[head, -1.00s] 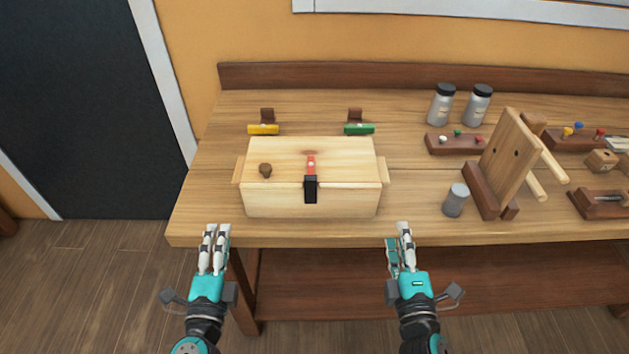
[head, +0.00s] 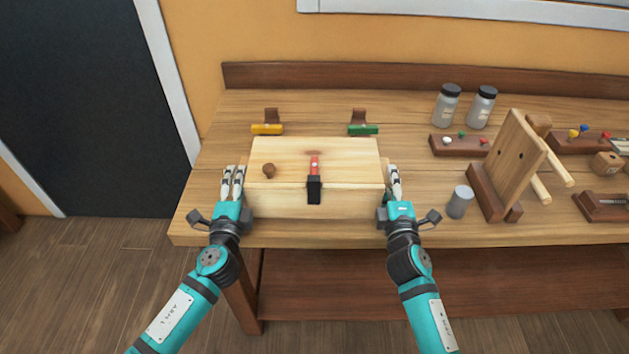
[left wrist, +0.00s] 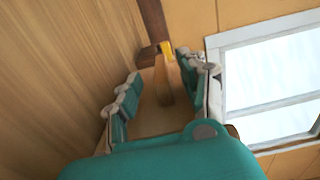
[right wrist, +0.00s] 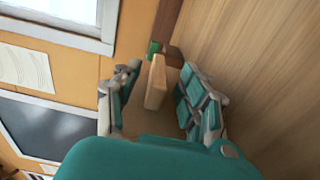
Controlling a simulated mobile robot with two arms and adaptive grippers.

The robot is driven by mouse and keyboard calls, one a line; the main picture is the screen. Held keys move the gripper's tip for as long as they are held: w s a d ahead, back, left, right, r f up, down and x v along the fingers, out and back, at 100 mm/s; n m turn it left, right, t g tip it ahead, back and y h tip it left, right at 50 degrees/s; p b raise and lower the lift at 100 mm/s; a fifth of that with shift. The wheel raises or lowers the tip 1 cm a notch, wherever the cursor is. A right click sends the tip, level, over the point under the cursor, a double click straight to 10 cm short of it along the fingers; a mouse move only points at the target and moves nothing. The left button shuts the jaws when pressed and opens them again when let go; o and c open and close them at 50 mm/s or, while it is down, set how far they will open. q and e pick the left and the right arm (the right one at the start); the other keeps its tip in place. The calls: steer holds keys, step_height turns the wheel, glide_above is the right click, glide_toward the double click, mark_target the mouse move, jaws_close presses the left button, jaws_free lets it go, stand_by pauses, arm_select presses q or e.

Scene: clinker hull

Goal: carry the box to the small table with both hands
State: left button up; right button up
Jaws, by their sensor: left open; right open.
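The pale wooden box (head: 300,203) stands on the workbench (head: 460,234), with a dark knob on its lid and a red and black latch at its front. My left gripper (head: 233,180) is at the box's left end, open, and its fingers hide the left handle in the head view. In the left wrist view the left handle (left wrist: 168,85) shows between the open fingers. My right gripper (head: 394,180) is at the right end, open. In the right wrist view the right handle (right wrist: 156,85) shows between its fingers. The small table is not in view.
A grey cylinder (head: 460,202) and a wooden stand (head: 513,165) are to the right. Two jars (head: 447,104) stand at the back. A dark door (head: 85,105) is at the left.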

arm_select(q)
steer(key=shift+w, duration=0.5)
arm_select(e)
steer(key=shift+w, duration=0.5)
arm_select(q)
jaws_close()
arm_select(e)
jaws_close()
